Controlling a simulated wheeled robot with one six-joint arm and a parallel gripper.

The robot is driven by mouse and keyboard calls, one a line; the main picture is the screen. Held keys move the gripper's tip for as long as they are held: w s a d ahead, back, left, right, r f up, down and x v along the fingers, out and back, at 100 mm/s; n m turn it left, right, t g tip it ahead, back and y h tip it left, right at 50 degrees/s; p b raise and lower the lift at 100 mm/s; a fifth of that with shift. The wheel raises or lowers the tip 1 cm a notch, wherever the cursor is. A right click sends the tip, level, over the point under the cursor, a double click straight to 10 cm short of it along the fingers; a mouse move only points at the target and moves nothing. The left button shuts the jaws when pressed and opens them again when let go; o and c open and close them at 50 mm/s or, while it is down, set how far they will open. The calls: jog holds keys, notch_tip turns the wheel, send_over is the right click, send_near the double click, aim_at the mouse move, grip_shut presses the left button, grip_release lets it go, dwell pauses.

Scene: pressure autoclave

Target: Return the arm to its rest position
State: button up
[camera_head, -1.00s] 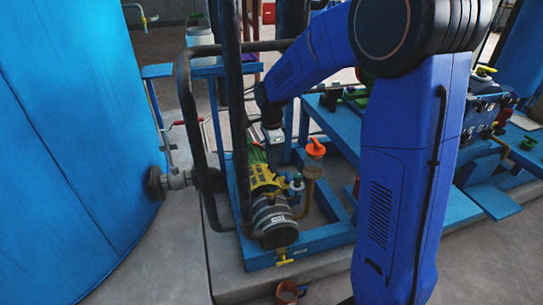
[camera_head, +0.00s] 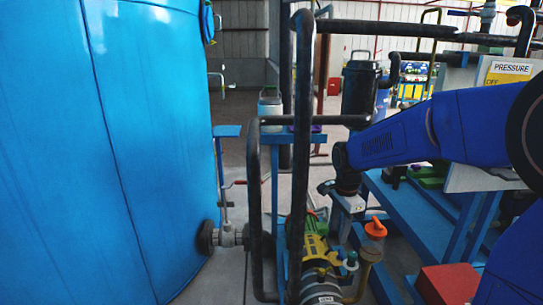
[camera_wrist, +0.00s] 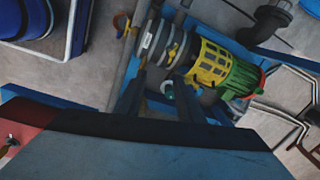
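My arm comes in from the right in the head view, its blue forearm nearly level. My gripper (camera_head: 343,220) hangs down from the dark wrist, above the yellow and green pump motor (camera_head: 316,252). Its fingers are small and partly lost against the background there. In the wrist view, my gripper (camera_wrist: 159,92) shows as two dark fingers standing apart with nothing seen between them. The motor lies beyond them in that view. My gripper appears empty.
A large blue tank (camera_head: 115,150) fills the left. Dark pipes (camera_head: 303,120) rise close left of my gripper. An orange-capped funnel (camera_head: 375,230) stands just right of it. A blue bench (camera_head: 425,215), a red box (camera_head: 447,284) and a PRESSURE sign (camera_head: 510,70) are at right.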

jog(key=s+d+r+n+t, duration=0.2)
jog(key=s+n, duration=0.5)
jog(key=s, duration=0.7)
jog(key=s+d+r+n+t, duration=0.2)
jog(key=s+n, duration=0.6)
jog(key=s, duration=0.6)
jog(key=shift+d+r, duration=0.5)
jog(key=shift+d, duration=0.15)
